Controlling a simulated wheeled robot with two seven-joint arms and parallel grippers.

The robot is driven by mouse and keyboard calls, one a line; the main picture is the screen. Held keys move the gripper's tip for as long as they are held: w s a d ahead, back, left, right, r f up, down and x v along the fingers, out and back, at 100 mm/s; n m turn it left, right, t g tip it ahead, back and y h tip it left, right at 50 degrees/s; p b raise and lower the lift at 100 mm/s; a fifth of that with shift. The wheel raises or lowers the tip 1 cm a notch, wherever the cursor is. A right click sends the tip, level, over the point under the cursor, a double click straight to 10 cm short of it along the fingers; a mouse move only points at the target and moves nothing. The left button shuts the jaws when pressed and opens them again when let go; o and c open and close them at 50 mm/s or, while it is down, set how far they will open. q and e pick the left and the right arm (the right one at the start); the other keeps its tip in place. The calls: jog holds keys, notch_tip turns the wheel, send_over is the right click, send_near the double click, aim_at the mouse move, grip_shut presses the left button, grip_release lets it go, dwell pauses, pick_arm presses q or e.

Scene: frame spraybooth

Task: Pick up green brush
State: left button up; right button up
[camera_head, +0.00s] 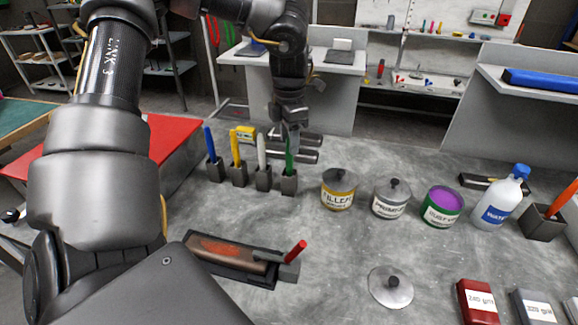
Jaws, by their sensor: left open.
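The green brush (290,158) stands upright in a small dark holder (289,185), the rightmost in a row of holders on the grey table. My left gripper (316,147) is at the upper part of the green brush. Its two dark fingers are apart, and they seem to hold nothing. The brush top overlaps the gripper in the picture, and I cannot tell whether it is between the fingers or touching them. My right gripper is not in view.
Blue (209,143), yellow (235,148) and white (261,152) brushes stand left of the green one. A filler can (338,199), other cans and a water bottle (502,197) stand to the right. A tray (255,275) with a red-handled tool lies in front.

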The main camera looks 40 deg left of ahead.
pick_arm(q)
jog(key=shift+s+d+f, duration=0.1)
jog(key=shift+f, duration=0.35)
jog(key=p, duration=0.2)
send_over(290, 175)
jog(key=f, duration=0.2)
jog(key=w+f, duration=0.1)
jog(key=f, duration=0.1)
jog(key=shift+a+f, duration=0.1)
jog(key=shift+a, duration=0.3)
jog(key=shift+s, duration=0.1)
jog(key=shift+d, duration=0.1)
grip_shut()
